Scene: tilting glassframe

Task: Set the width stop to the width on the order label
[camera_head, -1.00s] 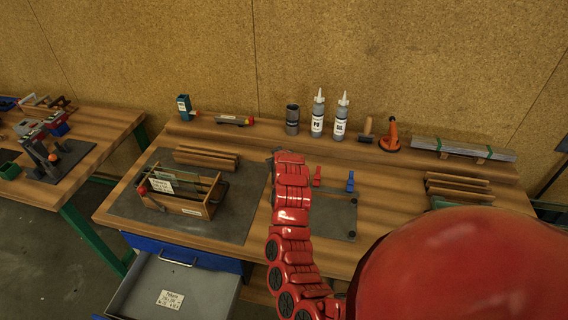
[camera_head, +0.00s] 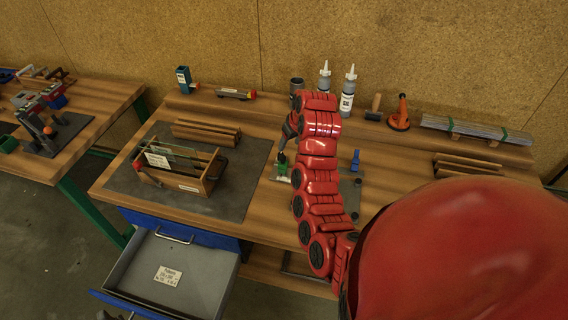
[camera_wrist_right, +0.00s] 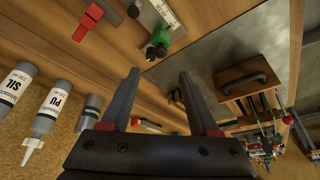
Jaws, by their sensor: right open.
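A green stop (camera_head: 282,163) with a dark knob sits on a pale scale at the left end of a grey plate (camera_head: 345,200) on the bench. In the right wrist view the green stop (camera_wrist_right: 160,40) sits beside the scale (camera_wrist_right: 166,14), above my right gripper (camera_wrist_right: 160,85), whose two fingers are apart and empty. In the head view this gripper (camera_head: 285,145) is small, close to the green stop; contact is not clear. A white label (camera_head: 168,275) lies in the open drawer, its print too small to read surely.
A wooden carrier (camera_head: 195,187) with a label stands left on a dark mat (camera_head: 235,200). Bottles (camera_head: 347,95) and an orange-topped tool (camera_head: 400,115) line the back shelf.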

